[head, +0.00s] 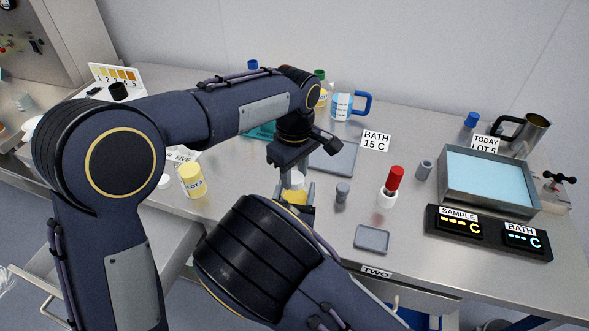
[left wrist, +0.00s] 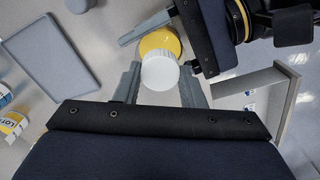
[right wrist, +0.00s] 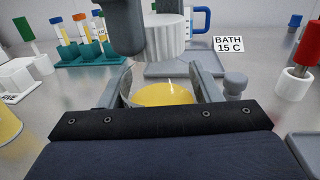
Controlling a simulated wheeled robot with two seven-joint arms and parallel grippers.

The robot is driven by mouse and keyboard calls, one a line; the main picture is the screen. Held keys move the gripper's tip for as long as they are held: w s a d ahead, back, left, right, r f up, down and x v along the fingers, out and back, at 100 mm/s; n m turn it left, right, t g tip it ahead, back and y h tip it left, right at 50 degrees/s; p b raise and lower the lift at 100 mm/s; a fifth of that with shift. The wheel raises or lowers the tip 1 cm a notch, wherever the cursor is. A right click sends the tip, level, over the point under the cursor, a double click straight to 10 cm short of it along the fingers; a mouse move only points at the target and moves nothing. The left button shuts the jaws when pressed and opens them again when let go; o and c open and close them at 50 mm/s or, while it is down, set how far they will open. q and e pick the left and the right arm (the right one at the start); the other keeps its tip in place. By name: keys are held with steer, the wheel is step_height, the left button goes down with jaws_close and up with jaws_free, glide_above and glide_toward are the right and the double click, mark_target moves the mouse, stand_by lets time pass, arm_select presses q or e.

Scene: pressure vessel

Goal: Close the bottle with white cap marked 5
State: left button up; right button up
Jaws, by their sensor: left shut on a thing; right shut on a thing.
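A ribbed white cap (head: 298,177) is held in my left gripper (head: 296,170), which is shut on it; it shows clearly in the left wrist view (left wrist: 159,72). No number can be read on it. Below it, a bottle with yellow contents (head: 294,197) is held upright in my right gripper (right wrist: 165,92), which is shut around it. In the right wrist view the bottle's yellow top (right wrist: 166,94) shows uncovered, with the cap (right wrist: 166,35) above it and apart from it. The bottle's lower part and label are hidden.
Another yellow bottle with a lot label (head: 191,180) stands at left. A grey knob-like piece (head: 342,192), a red-topped white holder (head: 389,186) and a small grey tray (head: 371,239) stand at right. A flat grey tray (head: 335,160) lies behind. An open drawer (head: 130,240) juts out at front left.

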arm_select(q)
steer(key=shift+f, duration=0.1)
arm_select(e)
jaws_close()
arm_select(q)
steer(key=m, duration=0.8)
steer(key=shift+m, duration=0.3)
steer(key=m, duration=1.8)
steer(key=shift+m, duration=0.4)
steer(key=m, duration=0.8)
steer(key=o, duration=1)
steer(key=shift+o, duration=0.2)
